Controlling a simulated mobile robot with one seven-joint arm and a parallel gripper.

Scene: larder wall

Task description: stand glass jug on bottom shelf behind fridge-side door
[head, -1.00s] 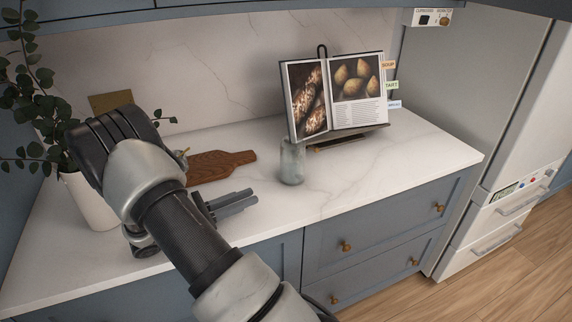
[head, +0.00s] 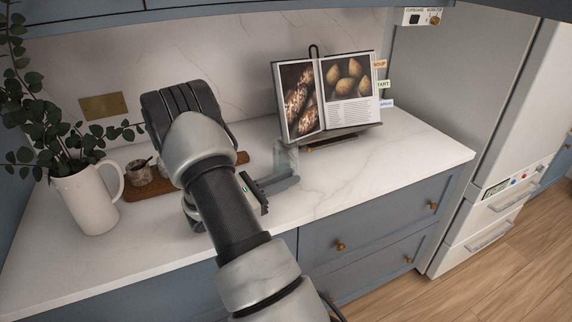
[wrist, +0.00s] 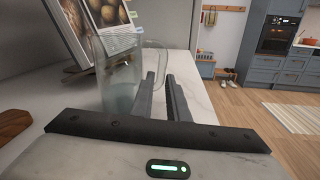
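The glass jug (head: 288,158) stands upright on the marble counter, in front of the cookbook stand; my fingers partly hide it in the head view. In the wrist view the clear jug (wrist: 118,82) is left of my fingers, with its handle (wrist: 156,57) towards their tips. My gripper (head: 294,181) is low over the counter, its fingers pointing right. The wrist view shows a narrow gap between the fingers (wrist: 166,78). Whether the handle lies between them I cannot tell. The fridge (head: 500,150) is at the right; the bottom shelf is not identifiable.
An open cookbook (head: 345,85) on its stand is behind the jug. A white pitcher (head: 92,200) with leafy stems and a wooden board (head: 150,189) with small pots are at the left. Blue cabinet edges (head: 230,8) run overhead. The right counter is clear.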

